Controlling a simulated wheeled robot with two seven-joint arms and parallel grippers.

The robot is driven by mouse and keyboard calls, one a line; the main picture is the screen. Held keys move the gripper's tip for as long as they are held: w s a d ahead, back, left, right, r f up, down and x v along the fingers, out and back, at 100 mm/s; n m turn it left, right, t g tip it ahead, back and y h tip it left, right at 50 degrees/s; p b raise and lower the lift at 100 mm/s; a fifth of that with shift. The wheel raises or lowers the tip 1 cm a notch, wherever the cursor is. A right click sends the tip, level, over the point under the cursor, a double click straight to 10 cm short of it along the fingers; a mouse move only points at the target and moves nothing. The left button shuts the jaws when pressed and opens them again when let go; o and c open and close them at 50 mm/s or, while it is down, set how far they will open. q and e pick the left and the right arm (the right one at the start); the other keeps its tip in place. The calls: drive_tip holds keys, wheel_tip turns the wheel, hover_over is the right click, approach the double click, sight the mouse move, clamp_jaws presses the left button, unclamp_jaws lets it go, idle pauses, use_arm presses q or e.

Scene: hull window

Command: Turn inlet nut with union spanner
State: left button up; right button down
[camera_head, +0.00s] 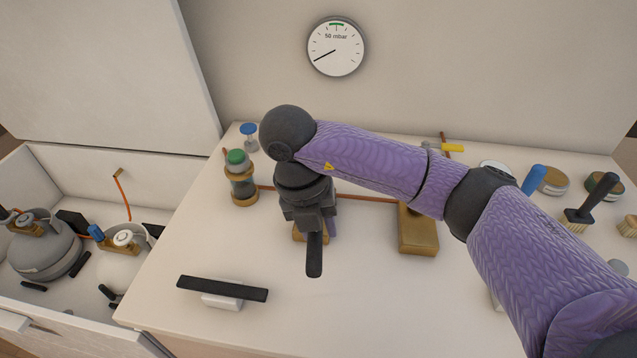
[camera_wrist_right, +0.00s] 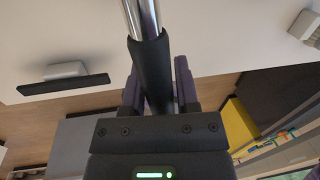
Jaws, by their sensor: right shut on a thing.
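My right gripper (camera_head: 311,218) points down over the middle of the worktop and is shut on the black handle of the union spanner (camera_head: 314,257). In the right wrist view the gripper (camera_wrist_right: 158,90) grips the black sleeve, and the spanner's bright metal shaft (camera_wrist_right: 140,18) runs out past the top edge. The spanner's jaw is not visible in either view. A small brass part (camera_head: 298,233) shows just behind the gripper, mostly covered by it. I cannot make out the inlet nut or whether the spanner touches it. My left gripper is not in view.
A green-capped glass filter (camera_head: 240,180) stands left of my gripper and a brass block (camera_head: 417,232) right of it, with a copper pipe (camera_head: 370,197) between. A black bar on a white rest (camera_head: 222,290) lies in front. A gauge (camera_head: 336,47) hangs behind; brushes (camera_head: 590,203) stand right.

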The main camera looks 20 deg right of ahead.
drive_tip(key=shift+r+p, duration=2.15)
drive_tip(key=shift+r, duration=0.65)
drive_tip(key=shift+f, duration=0.1)
